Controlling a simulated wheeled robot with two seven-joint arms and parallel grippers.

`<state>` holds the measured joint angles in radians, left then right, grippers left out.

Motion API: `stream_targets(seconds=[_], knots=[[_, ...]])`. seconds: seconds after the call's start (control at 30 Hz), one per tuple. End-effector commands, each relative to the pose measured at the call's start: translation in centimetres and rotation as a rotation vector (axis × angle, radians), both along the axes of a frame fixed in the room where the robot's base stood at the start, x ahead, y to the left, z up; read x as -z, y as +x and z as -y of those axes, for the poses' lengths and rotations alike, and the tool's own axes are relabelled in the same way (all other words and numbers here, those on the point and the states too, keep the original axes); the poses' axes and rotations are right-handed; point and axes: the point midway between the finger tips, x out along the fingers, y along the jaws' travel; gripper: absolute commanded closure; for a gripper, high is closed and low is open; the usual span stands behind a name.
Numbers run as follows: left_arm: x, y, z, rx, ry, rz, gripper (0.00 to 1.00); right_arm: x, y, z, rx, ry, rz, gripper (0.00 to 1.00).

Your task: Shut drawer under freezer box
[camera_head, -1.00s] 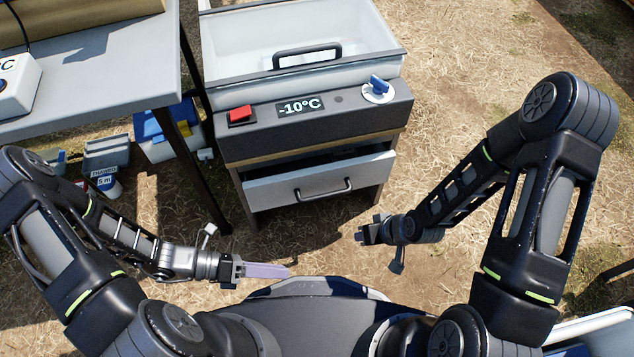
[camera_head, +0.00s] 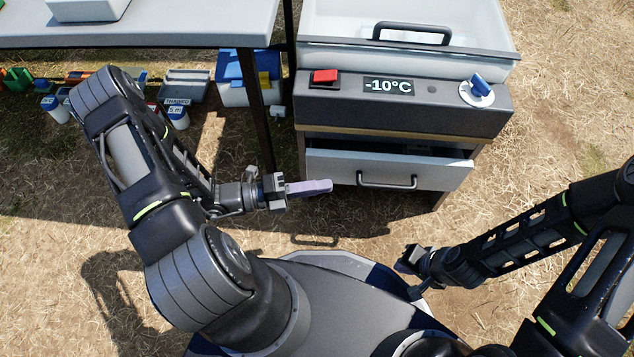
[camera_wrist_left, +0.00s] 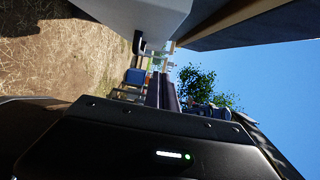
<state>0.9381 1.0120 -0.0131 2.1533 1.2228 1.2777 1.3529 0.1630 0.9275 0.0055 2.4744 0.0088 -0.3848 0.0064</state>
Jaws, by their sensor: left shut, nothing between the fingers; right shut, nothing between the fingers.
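The drawer (camera_head: 342,169) under the freezer box (camera_head: 455,117) has a pale front and a dark bar handle (camera_head: 386,181). It stands partly open, with a dark gap above its front. My left gripper (camera_head: 330,187) is shut and empty, just in front of the drawer's left part and left of the handle; I cannot tell whether it touches. My right gripper (camera_head: 401,264) is shut and empty, lower in the head view, in front of the cabinet and apart from it. In the left wrist view a grey panel (camera_wrist_left: 150,14) fills the top, probably the drawer front.
The freezer box carries a red switch (camera_head: 325,77), a -10°C display (camera_head: 388,87) and a blue-topped dial (camera_head: 480,88). A grey table (camera_head: 150,30) stands to the left, its dark leg (camera_head: 262,125) near my left gripper. Bins and bottles (camera_head: 178,115) sit beneath it. Dry grass is clear at right.

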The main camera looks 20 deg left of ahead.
Motion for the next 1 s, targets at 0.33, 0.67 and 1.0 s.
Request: stream_targets(seconds=[0.33,0.67,1.0], knots=[[0.3,3.6,6.0,0.005,-0.002,0.002,1.00,2.6,0.3,-0.1,0.004,-0.002,0.009,1.00],[0.1,7.4,5.2,0.002,0.001,0.003,1.00,4.2,0.7,-0.1,0.009,-0.003,0.018,1.00],[0.0,7.7,5.0,0.001,0.000,0.001,1.00,4.1,0.7,-0.1,0.009,-0.002,0.018,1.00]])
